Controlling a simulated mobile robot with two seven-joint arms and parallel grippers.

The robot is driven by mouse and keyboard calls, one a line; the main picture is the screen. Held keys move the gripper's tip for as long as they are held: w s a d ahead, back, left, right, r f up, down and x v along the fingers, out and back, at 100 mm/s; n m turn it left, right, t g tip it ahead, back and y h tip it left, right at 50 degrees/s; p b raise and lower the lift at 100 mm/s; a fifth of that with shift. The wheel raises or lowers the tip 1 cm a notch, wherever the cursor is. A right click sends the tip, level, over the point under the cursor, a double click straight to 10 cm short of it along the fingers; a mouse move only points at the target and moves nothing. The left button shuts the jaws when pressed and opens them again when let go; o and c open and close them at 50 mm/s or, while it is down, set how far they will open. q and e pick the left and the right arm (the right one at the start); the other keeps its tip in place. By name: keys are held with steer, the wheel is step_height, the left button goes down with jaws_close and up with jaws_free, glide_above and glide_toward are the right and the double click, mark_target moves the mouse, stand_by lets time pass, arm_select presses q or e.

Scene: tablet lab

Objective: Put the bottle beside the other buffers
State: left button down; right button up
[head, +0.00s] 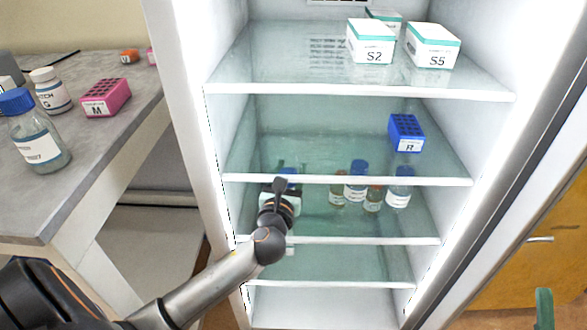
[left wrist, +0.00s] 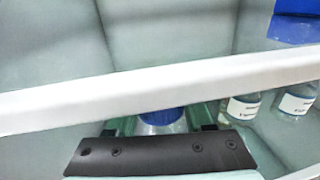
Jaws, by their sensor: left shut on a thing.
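My left gripper (head: 284,190) reaches into the open fridge below the shelf with the blue rack. It is shut on a clear bottle with a blue cap (left wrist: 160,118), seen between the fingers in the left wrist view (left wrist: 160,128). In the head view, the gripper and shelf edge hide most of the bottle; whether it touches the shelf below cannot be told. The other buffers stand upright to its right: a blue-capped bottle (head: 355,188), another blue-capped bottle (head: 399,196) and smaller brownish bottles (head: 373,200). A gap separates them from my gripper. My right gripper is out of view.
The white shelf edge (head: 345,181) runs close above my gripper. A blue rack marked R (head: 406,133) stands on that upper shelf. Boxes S2 (head: 370,45) and S5 (head: 432,48) sit higher. A bench (head: 110,125) at left holds bottles and a pink rack (head: 106,98).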

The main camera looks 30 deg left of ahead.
arm_select(q)
steer(key=w, duration=0.1)
steer(key=w+a+f+b, duration=0.1)
steer(key=shift+w+a+f+b, duration=0.1)
steer(key=shift+w+f+b, duration=0.05)
steer(key=shift+w+b, duration=0.2)
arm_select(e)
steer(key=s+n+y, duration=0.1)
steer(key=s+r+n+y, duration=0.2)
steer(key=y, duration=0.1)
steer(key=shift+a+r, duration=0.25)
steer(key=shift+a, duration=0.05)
arm_select(q)
steer(key=shift+f, duration=0.65)
steer(key=shift+c, duration=1.4)
jaws_free()
steer(key=shift+f, duration=0.25)
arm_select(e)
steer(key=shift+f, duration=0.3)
